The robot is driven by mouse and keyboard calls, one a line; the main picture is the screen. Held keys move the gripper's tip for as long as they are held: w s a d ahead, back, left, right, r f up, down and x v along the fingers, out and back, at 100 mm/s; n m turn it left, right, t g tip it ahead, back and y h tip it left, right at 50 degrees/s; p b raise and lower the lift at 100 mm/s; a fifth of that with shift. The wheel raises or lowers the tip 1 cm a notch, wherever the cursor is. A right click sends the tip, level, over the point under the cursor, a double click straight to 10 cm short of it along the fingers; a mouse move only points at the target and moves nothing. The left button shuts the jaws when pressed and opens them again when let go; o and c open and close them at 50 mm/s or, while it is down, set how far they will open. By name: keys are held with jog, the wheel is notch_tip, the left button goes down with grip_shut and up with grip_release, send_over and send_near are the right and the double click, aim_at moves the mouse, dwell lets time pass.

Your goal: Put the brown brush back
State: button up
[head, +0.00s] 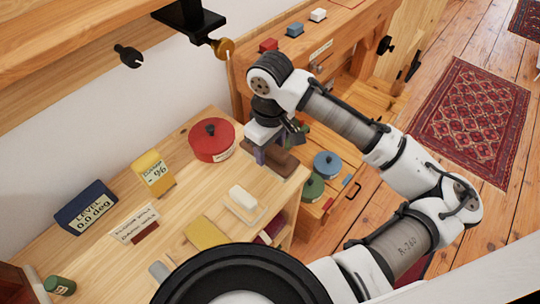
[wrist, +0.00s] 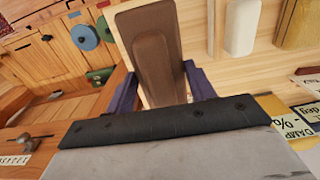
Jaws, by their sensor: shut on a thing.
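In the wrist view, the brush (wrist: 152,50) runs lengthwise away from the palm, between the two fingers of my gripper (wrist: 160,88). My gripper is shut on it. The palm hides the brush's near end. I cannot tell whether the brush touches the bench top.
Blue (head: 327,164) and green (head: 312,187) round lids lie lower, beyond the bench edge.

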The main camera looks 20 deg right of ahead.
aim_at(270, 158)
jog(key=shift+f, duration=2.2)
jog(key=shift+f, duration=0.15)
jog(key=o, duration=1)
jog(key=shift+c, duration=0.2)
notch_tip(270, 158, up, 12)
jog(key=shift+r+b, duration=0.2)
jog(key=shift+b, duration=0.25)
